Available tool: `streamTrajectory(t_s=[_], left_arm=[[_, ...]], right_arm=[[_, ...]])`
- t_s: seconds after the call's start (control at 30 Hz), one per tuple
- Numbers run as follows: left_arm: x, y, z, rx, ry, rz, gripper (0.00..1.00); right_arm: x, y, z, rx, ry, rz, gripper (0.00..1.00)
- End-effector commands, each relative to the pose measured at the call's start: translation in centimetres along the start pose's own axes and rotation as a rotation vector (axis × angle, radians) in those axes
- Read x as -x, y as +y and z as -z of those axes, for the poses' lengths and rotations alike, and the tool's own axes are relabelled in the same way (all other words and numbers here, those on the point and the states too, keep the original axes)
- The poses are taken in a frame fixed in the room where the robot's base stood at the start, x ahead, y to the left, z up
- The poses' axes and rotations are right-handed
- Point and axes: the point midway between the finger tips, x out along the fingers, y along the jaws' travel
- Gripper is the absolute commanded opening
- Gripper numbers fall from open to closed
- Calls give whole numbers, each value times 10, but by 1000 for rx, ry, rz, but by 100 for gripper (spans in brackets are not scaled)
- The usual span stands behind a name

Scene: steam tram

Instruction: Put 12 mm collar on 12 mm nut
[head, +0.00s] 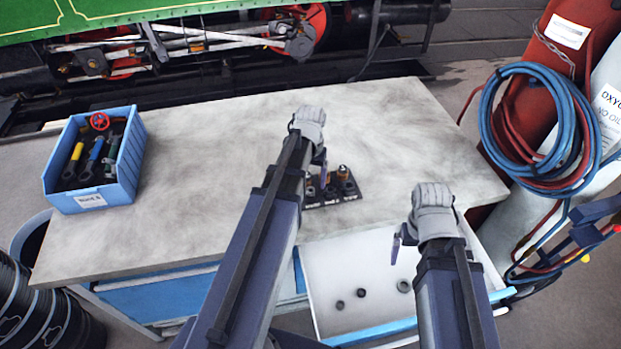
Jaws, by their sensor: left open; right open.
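A dark board (353,199) with small labels stands on the workbench, holding several small dark nut-like pieces (348,188), one with a brass-coloured top. Three dark rings, which look like collars, lie in the white open drawer: one (340,305), one (361,292) and a larger one (404,286). The sizes cannot be read, so I cannot tell which is 12 mm. My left gripper (320,170) is open over the board's left part, and its arm hides some of the board. My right gripper (397,248) is open above the drawer, near the larger ring.
A blue bin (92,198) with tools stands at the workbench's (190,170) left. The open drawer (365,320) juts from the front. Gas cylinders with coiled hoses (540,130) stand at the right. The tram (190,45) is behind. The bench's middle left and back right are clear.

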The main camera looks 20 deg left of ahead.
Motion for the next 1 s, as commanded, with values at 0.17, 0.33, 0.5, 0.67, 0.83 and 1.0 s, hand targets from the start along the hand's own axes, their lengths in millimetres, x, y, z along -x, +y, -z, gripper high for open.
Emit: streamTrajectory(t_s=[0.17, 0.33, 0.5, 0.67, 0.83, 1.0], left_arm=[[16, 0, 0, 0, 0, 0, 78], [27, 0, 0, 0, 0, 0, 78], [36, 0, 0, 0, 0, 0, 78], [36, 0, 0, 0, 0, 0, 78], [35, 0, 0, 0, 0, 0, 78], [36, 0, 0, 0, 0, 0, 78]], right_arm=[[16, 2, -1, 0, 0, 0, 100], [27, 3, -2, 0, 0, 0, 100], [36, 3, -2, 1, 0, 0, 100], [36, 3, -2, 1, 0, 0, 100], [35, 3, -2, 1, 0, 0, 100], [35, 3, -2, 1, 0, 0, 100]])
